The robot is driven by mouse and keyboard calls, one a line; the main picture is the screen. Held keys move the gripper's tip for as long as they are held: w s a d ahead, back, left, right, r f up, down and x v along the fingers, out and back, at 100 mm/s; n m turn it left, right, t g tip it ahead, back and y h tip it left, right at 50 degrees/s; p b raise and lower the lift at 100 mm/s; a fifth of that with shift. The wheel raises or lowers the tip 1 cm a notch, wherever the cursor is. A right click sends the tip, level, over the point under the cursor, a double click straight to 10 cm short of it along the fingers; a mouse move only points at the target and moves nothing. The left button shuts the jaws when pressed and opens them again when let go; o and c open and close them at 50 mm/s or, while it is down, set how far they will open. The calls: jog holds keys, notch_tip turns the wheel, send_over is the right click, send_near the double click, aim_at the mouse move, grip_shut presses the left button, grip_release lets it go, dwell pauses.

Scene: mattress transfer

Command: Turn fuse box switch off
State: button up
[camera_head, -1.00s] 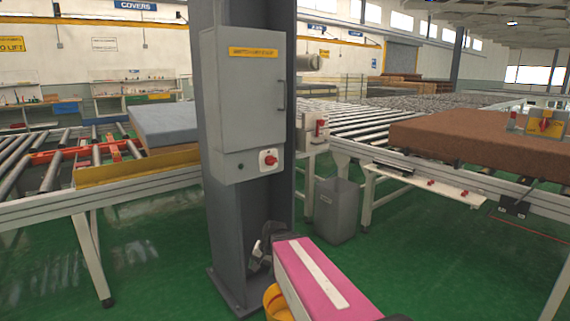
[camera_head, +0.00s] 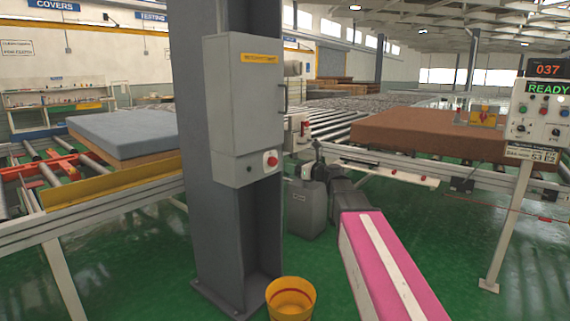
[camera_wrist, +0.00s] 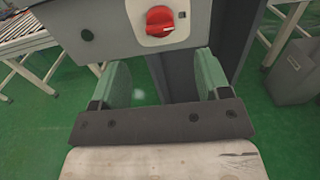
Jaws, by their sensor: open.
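The grey fuse box (camera_head: 245,95) is fixed to a dark grey column and its door is closed. Its red rotary switch (camera_head: 272,160) sits on a pale plate low on the front. In the wrist view the red switch (camera_wrist: 160,21) is at the top, beyond the fingers and roughly centred between them. My gripper (camera_wrist: 162,85) is open and empty, with a green-padded finger on each side. In the head view my gripper (camera_head: 311,160) is to the right of the switch, at the end of my pink arm, and apart from it.
A yellow bucket (camera_head: 291,300) stands on the green floor by the column's foot. A grey bin (camera_head: 306,207) is behind my arm. Roller conveyors carry a blue-grey mattress (camera_head: 125,132) at left and a brown one (camera_head: 420,135) at right. A control panel (camera_head: 540,118) stands at far right.

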aim_at(277, 162)
jog(key=x, duration=1)
jog(key=shift+a+f, duration=0.1)
jog(key=c, duration=0.9)
